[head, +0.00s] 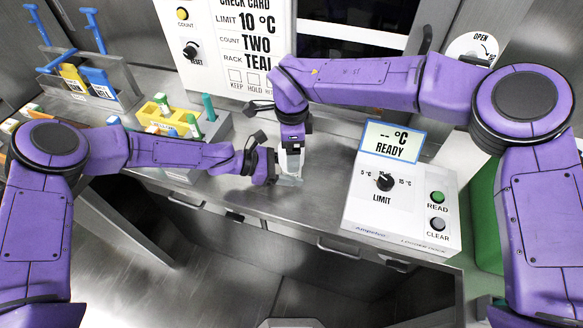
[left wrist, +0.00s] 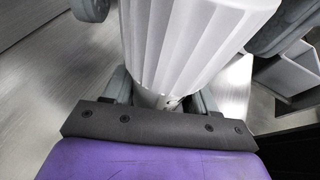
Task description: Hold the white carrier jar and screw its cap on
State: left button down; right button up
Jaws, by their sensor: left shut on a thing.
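The white jar (head: 291,162) stands over the steel counter, in front of the check card board. My left gripper (head: 274,162) comes in from the left and is shut on it. In the left wrist view a white ribbed cylinder (left wrist: 190,45) fills the space in front of my palm, with a narrower pale part below it. I cannot tell whether the ribbed part is the cap or the body. My right gripper (head: 292,128) points down directly above the jar, at its top. Its fingers are too small and hidden to read, and no separate cap shows.
A white limit box (head: 400,205) with a READY display (head: 391,142) stands on the counter to the right. A yellow rack (head: 168,118) with green-topped items and a grey holder (head: 90,82) with blue and yellow things stand left. Bare counter (head: 225,188) lies near the front edge.

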jog(key=shift+f, duration=1.05)
jog(key=shift+c, duration=0.3)
jog(key=c, duration=1)
jog(key=m, duration=0.6)
jog(key=shift+m, duration=0.3)
jog(key=o, duration=1.1)
jog(key=shift+o, duration=0.2)
